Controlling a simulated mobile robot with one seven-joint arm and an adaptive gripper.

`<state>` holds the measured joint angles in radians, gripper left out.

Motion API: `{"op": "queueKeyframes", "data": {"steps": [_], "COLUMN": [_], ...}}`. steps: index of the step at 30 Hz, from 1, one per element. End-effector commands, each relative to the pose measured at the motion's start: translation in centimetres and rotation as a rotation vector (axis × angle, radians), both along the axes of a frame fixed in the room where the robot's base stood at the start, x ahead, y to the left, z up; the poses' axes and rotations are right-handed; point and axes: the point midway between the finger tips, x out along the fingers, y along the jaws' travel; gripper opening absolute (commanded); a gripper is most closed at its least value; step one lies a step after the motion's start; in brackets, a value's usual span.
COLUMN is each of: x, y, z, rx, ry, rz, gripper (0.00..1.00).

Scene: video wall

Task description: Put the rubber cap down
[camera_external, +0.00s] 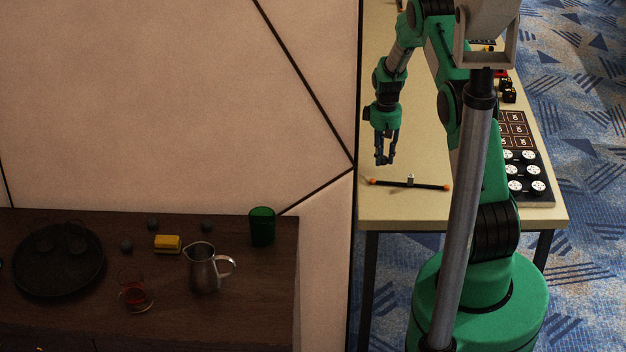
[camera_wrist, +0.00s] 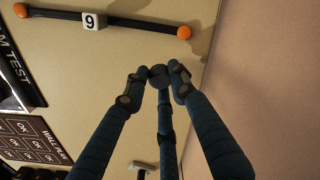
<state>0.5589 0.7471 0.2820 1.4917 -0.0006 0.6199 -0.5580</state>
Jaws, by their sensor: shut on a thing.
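My gripper (camera_external: 384,160) hangs over the light table (camera_external: 400,205), fingers pointing down, behind the dark bar. In the wrist view my gripper (camera_wrist: 157,75) has its fingertips closed around a small, round, dark grey rubber cap (camera_wrist: 159,78). The cap sits between the tips, with the table's bare top behind it. In the external view the cap is too small and dark to tell apart from the fingers. The gap between the cap and the table top is hard to judge.
A dark bar with orange ends (camera_external: 430,186) and a white block marked 9 (camera_wrist: 92,21) lies near the table's front edge. A panel of white discs (camera_external: 525,170) and OK tiles (camera_wrist: 30,138) stand at the right. Bare table surrounds my gripper.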

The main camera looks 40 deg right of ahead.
Motion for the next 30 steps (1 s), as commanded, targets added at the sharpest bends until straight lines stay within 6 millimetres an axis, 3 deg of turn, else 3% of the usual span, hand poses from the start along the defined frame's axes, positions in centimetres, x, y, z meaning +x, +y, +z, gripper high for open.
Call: {"op": "queueKeyframes", "data": {"steps": [6,12,25,30], "x": [2.9,4.5,4.8,4.8], "y": [-1.7,-2.7,-2.9,-2.9], "z": [-0.5,-0.6,-0.6,-1.8], "rx": [0.000,0.000,0.000,0.001], "ry": [0.000,0.001,0.001,0.002], "rz": [0.000,0.000,0.000,0.000], "gripper": [0.15,0.15,0.15,0.15]}}
